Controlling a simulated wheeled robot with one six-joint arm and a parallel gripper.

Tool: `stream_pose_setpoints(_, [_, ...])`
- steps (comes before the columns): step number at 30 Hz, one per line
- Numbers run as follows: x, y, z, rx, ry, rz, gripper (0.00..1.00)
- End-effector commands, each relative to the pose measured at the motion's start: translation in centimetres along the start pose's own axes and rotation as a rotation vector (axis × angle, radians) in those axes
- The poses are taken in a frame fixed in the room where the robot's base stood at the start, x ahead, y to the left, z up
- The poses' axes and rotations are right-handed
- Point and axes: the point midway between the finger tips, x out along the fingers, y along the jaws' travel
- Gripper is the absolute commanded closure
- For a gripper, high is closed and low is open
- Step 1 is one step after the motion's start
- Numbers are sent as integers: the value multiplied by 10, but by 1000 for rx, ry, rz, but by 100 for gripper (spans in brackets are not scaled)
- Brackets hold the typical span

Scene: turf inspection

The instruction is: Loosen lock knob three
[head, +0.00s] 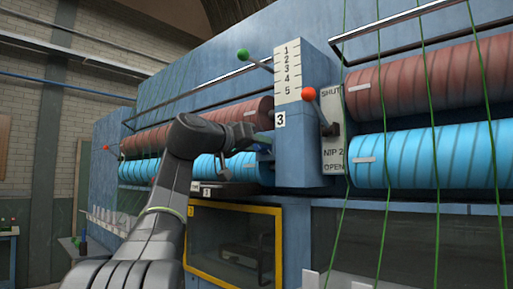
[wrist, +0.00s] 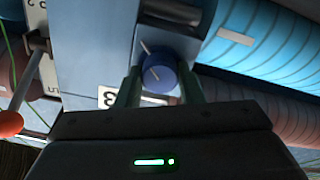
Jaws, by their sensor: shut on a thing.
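Lock knob three is a round blue knob (wrist: 160,77) with a white line on its face, in the middle of the wrist view. Another short pale mark lies on the part behind it. My gripper (wrist: 159,88) is shut on the knob, one finger on each side. A label with a 3 (wrist: 110,97) sits beside it, upside down in this view. In the head view my gripper (head: 254,141) is at the side of the blue column, just below the label 3 (head: 280,119). The knob is mostly hidden there by my gripper.
An orange-knobbed lever (head: 308,94) stands by the SHUT/OPEN plate (head: 334,130), right of the column. A green-knobbed lever (head: 243,55) is above. Brown rollers (head: 430,80) and blue rollers (head: 430,155) flank the column, with green strands in front. A yellow-framed window (head: 235,245) is below.

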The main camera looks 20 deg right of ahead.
Motion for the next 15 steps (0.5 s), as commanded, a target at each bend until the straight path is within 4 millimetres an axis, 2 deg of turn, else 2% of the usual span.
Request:
stream_pose_setpoints(6, [-2, 2, -3, 158, 10, 0, 89])
stream_pose_setpoints(15, [-1, 2, -3, 278, 8, 0, 89])
